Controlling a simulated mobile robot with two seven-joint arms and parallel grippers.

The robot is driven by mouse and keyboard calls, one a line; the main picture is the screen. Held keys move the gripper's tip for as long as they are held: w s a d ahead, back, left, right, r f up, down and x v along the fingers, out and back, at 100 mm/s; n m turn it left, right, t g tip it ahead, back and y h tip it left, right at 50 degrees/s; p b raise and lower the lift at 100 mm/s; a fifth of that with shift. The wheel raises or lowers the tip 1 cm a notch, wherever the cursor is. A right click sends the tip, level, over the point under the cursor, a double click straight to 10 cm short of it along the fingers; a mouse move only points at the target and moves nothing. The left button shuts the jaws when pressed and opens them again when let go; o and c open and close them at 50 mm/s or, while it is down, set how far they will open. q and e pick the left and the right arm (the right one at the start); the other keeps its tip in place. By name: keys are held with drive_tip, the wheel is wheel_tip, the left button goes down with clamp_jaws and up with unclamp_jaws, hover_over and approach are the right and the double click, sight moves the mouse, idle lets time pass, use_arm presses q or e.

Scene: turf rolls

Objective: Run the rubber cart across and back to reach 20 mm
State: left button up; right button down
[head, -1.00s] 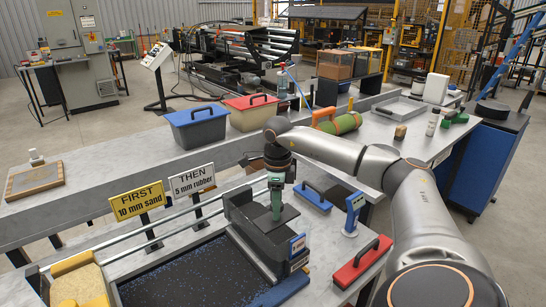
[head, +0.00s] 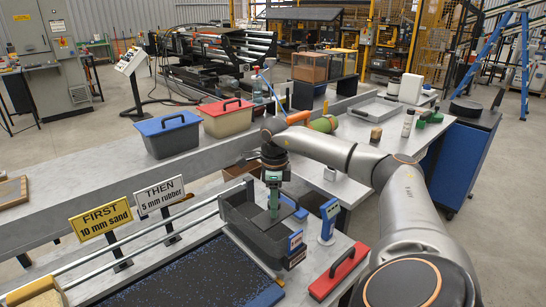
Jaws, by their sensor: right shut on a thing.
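The rubber cart (head: 248,232) is a dark grey hopper box with a blue label, on rails at the right end of a long tray. The tray (head: 268,297) has a blue end edge and holds a dark bed with blue specks (head: 190,278). A yellow sign (head: 100,217) reads "FIRST 10 mm sand"; a white sign (head: 160,195) reads "THEN 5 mm rubber". My left gripper is out of view.
A yellow-filled box (head: 35,293) is at lower left. Blue-lidded (head: 167,134) and red-lidded bins (head: 225,117) stand behind.

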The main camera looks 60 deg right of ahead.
drive_tip(key=shift+d+r, duration=0.2)
drive_tip(key=shift+d, duration=0.1)
drive_tip(key=c, duration=0.8)
unclamp_jaws()
drive_tip(key=o, duration=0.3)
drive_tip(key=shift+f, duration=0.15)
drive_tip(key=shift+o, duration=0.2)
wheel_tip(320, 180, up, 13)
drive_tip(key=shift+f+p, duration=0.2)
drive_tip(key=shift+p, duration=0.25)
drive_tip(key=shift+s, duration=0.1)
